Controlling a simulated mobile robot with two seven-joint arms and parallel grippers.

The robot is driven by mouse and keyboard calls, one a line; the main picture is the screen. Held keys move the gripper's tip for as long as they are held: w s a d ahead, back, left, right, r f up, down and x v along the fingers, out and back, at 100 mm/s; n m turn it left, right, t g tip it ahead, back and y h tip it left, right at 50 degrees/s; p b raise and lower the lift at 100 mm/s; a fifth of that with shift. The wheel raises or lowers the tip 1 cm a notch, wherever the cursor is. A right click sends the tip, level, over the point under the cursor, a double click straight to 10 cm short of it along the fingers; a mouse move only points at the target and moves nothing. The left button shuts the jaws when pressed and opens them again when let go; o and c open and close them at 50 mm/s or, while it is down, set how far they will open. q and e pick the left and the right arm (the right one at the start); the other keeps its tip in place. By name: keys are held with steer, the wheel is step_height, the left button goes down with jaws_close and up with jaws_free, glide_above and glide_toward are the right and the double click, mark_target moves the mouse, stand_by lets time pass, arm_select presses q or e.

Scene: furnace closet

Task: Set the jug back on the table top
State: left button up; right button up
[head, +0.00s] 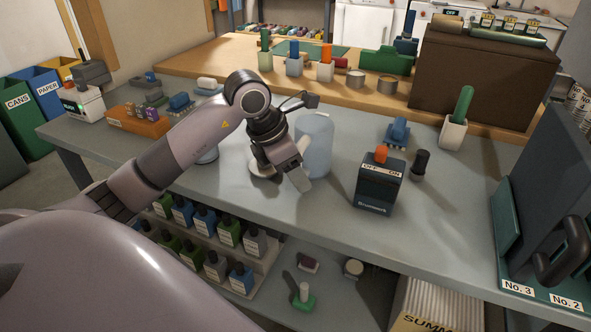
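The jug (316,148) is a pale blue, see-through container near the middle of the grey table top (330,215). It looks upright. My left gripper (292,178) points down just in front and to the left of it, overlapping its left side in the picture. One pale fingertip shows against the jug's lower left. The gripper hides part of the jug, including any handle on that side. I cannot tell whether the fingers hold it, or whether its base touches the table. My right gripper is out of view.
A dark switch box (378,185) and a black knob-like piece (421,164) stand right of the jug. A whitish round thing (262,168) lies beside the gripper. Dark folders (545,190) stand at the far right. The table's front middle is bare.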

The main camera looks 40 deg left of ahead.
arm_select(q)
steer(key=shift+r, duration=0.1)
steer(key=v, duration=1.2)
steer(key=shift+p, duration=0.3)
